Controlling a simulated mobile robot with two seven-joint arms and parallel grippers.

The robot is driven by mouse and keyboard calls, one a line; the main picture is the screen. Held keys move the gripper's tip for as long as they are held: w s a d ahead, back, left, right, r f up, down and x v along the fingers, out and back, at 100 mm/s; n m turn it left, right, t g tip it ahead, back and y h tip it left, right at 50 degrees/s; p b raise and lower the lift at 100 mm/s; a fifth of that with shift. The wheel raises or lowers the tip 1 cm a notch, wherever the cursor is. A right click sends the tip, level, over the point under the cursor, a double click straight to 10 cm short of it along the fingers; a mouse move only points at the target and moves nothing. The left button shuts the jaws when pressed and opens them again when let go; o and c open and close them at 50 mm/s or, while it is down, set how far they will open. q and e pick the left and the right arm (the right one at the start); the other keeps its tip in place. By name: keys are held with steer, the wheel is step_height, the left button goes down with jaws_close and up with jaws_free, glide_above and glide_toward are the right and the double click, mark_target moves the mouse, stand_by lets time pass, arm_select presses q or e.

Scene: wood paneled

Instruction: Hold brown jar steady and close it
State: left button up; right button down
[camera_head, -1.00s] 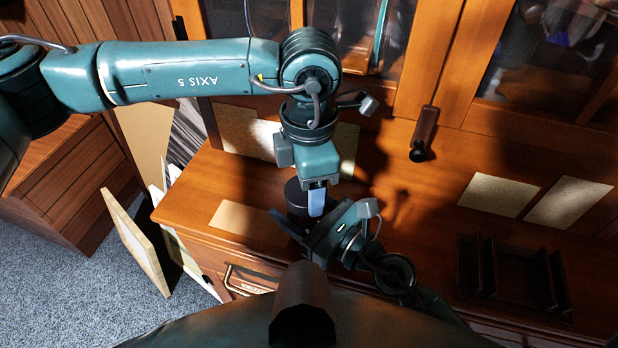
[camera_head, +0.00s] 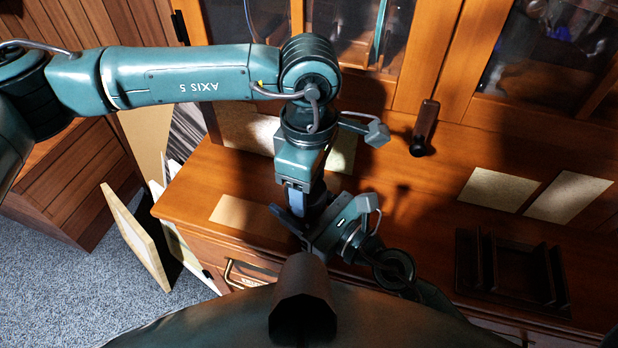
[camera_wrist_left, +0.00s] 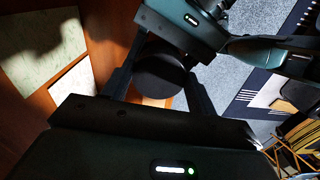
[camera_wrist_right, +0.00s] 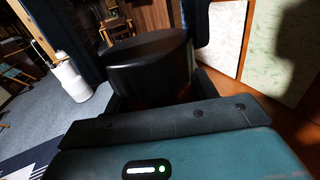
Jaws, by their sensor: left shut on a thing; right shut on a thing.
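The jar's round dark lid (camera_wrist_left: 158,76) sits between the two fingers of my left gripper (camera_head: 298,200) in the left wrist view. The lid (camera_wrist_right: 148,62) also shows large in the right wrist view, with a brown-tinted strip of the jar (camera_wrist_right: 160,100) just below it. My left gripper reaches down from above and is shut on the lid. My right gripper (camera_head: 295,225) comes in low from the right and is shut on the jar body. In the head view the grippers hide nearly all of the jar. Its base and the lid's seam are hidden.
The jar is over a wooden desktop (camera_head: 400,235). A dark divided tray (camera_head: 467,262) lies at the right. A pale sheet (camera_head: 240,213) lies left of the grippers. A cabinet with a dark handle (camera_head: 425,130) stands behind. Framed panels (camera_head: 137,240) lean at the desk's left side.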

arm_select(q)
steer(key=m, duration=0.6)
steer(key=shift+s+a+m, duration=0.1)
steer(key=shift+m, duration=0.3)
steer(key=m, duration=0.4)
steer(key=shift+a, duration=0.1)
steer(key=m, duration=0.4)
steer(key=shift+a, duration=0.1)
steer(key=m, duration=0.6)
steer(key=shift+a+m, duration=0.1)
steer(key=shift+m, duration=0.2)
steer(key=m, duration=0.7)
steer(key=shift+a, duration=0.1)
steer(key=o, duration=0.9)
steer(key=shift+o, duration=0.2)
